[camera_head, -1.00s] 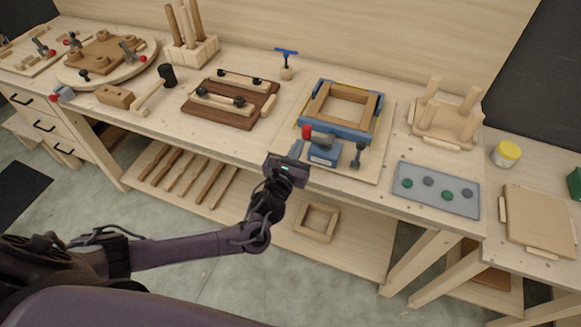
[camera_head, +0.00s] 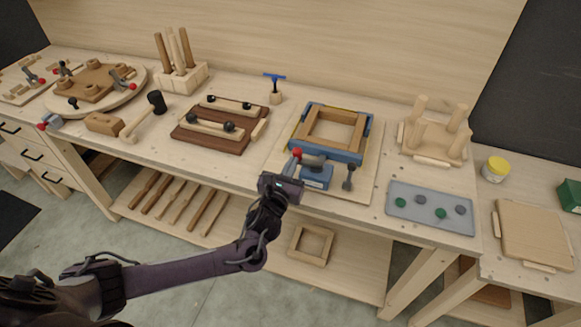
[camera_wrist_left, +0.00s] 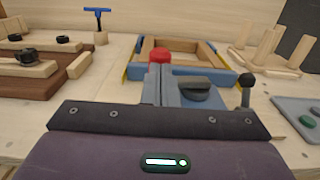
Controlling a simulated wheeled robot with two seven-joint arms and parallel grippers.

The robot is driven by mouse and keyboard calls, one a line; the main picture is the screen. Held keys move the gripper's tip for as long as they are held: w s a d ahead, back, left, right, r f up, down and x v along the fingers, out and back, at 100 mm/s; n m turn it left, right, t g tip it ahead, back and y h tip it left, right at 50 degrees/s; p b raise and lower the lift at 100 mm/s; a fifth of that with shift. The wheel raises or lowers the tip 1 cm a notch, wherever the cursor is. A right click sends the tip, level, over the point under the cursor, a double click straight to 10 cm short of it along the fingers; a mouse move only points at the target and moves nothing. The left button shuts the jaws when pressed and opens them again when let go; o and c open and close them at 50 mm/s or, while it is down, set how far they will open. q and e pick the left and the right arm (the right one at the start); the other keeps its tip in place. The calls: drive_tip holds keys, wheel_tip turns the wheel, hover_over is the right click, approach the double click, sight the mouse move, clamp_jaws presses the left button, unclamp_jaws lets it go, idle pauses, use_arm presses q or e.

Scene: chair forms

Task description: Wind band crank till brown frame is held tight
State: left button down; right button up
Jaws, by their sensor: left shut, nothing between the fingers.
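The brown frame (camera_head: 313,126) lies flat on a pale board on the bench, with the blue band (camera_head: 356,155) around it. The band's blue crank housing (camera_head: 316,179) stands at its near side. The crank has a red knob (camera_head: 297,153), which also shows in the left wrist view (camera_wrist_left: 160,56). A dark clamp knob (camera_head: 349,171) stands to its right. My left gripper (camera_head: 291,168) is shut and empty, close beside the knob on its near side. Whether it touches the knob is hard to tell, as its fingertips are small and partly hidden. My right gripper is out of view.
A brown jig (camera_head: 215,139) with black knobs lies left of the frame. A blue T-handle tool (camera_head: 275,85) stands behind. A grey tray (camera_head: 430,209) and an upturned stool form (camera_head: 435,132) are to the right. Another frame (camera_head: 310,245) rests on the lower shelf.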

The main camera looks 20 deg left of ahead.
use_arm(q)
drive_tip(key=shift+w, duration=0.35)
drive_tip(key=shift+w+b, duration=0.3)
drive_tip(key=shift+w, duration=0.1)
drive_tip(key=shift+s+r, duration=0.1)
drive_tip(key=shift+r, duration=0.05)
drive_tip(key=s+p, duration=0.5)
drive_tip(key=s, duration=0.3)
idle(0.7)
drive_tip(key=shift+w+a, duration=0.1)
